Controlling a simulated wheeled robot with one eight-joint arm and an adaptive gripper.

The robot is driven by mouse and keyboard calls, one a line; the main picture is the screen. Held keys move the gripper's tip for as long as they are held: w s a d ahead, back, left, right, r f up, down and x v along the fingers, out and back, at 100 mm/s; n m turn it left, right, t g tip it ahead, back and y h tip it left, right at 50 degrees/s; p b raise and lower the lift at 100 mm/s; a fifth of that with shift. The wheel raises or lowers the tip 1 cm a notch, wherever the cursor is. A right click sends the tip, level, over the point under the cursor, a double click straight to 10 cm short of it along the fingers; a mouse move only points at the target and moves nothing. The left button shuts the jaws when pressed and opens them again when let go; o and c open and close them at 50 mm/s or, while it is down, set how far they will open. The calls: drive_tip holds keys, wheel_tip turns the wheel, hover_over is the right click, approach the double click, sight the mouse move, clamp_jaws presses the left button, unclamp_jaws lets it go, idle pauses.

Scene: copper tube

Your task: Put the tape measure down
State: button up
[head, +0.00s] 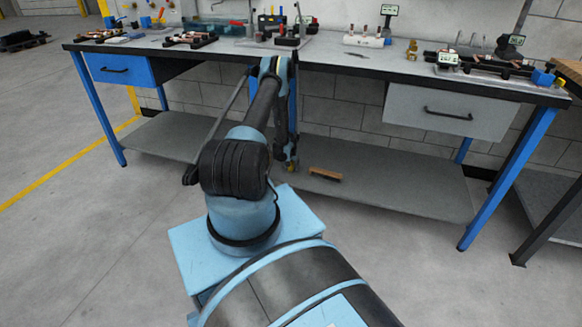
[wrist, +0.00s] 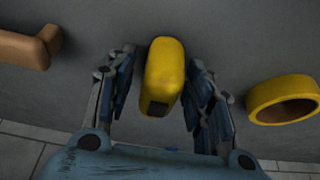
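The yellow tape measure (wrist: 164,72) shows in the middle of the wrist view, with a dark patch at its lower end. It is over the grey lower shelf of the workbench (head: 400,185); whether it rests on it is hard to tell. My gripper (wrist: 163,75) has one finger on each side of the tape measure. A gap shows on the left side and a narrower one on the right, so the fingers look open around it. In the head view my gripper (head: 290,163) is low, at the lower shelf, and the tape measure is too small to make out surely.
A wooden-handled brush-like object (head: 325,174) lies on the lower shelf; its brown part shows in the wrist view (wrist: 30,48). A yellow ring (wrist: 283,99) lies at the wrist view's right. The benchtop (head: 235,46) above holds tools and fixtures. The shelf's right part is clear.

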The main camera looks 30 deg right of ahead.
drive_tip(key=v, duration=1.2)
idle(0.3)
idle(0.4)
